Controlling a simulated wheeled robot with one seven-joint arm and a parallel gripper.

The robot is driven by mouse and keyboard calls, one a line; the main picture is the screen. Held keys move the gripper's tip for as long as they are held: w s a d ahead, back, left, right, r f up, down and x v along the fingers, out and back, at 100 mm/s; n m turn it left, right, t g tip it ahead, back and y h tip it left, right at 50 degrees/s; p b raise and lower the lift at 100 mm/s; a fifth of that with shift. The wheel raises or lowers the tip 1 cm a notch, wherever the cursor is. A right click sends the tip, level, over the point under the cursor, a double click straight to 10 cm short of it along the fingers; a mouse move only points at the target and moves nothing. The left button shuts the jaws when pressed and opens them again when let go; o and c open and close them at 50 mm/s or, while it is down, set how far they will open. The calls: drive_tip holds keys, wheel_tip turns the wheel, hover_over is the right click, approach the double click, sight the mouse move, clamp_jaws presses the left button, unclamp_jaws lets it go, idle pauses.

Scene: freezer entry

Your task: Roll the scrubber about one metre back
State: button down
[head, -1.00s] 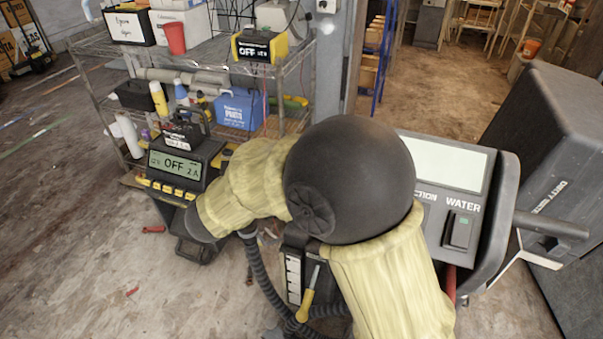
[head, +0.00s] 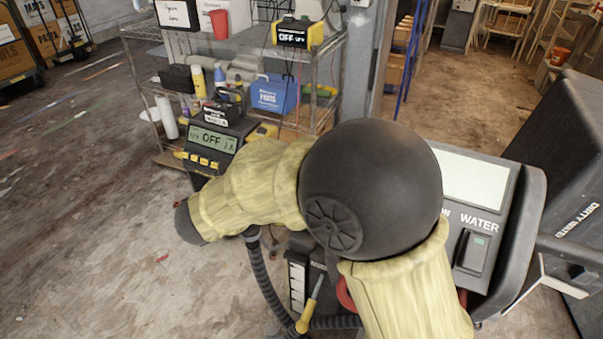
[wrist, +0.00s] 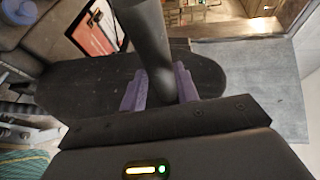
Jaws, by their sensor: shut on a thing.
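The scrubber's control panel (head: 467,215), with a pale screen and a switch marked WATER, stands at the right of the head view, partly behind my arm. A grey bar (head: 570,248) juts from its right side. In the wrist view, my gripper (wrist: 159,90) is shut on a dark round handle bar (wrist: 150,45), with one purple finger on each side of it. My gripper is hidden behind my arm in the head view. A ribbed hose (head: 262,280) and a yellow-handled tool (head: 308,315) are below my arm.
A wire shelf (head: 335,65) with bottles and boxes stands at the back. The floor at left (head: 90,250) is mostly clear.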

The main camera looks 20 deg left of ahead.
drive_tip(key=shift+s+a+f, duration=0.2)
drive_tip(key=shift+s+f, duration=0.2)
drive_tip(key=shift+s, duration=0.3)
drive_tip(key=shift+w, duration=0.15)
drive_tip(key=c, duration=1.3)
unclamp_jaws()
drive_tip(key=shift+w+f, duration=0.1)
drive_tip(key=shift+w, duration=0.05)
drive_tip(key=shift+o, duration=1.2)
drive_tip(key=shift+w, duration=0.2)
drive_tip(key=v, duration=1.7)
drive_tip(key=shift+s+r, duration=0.25)
drive_tip(key=shift+a, duration=0.1)
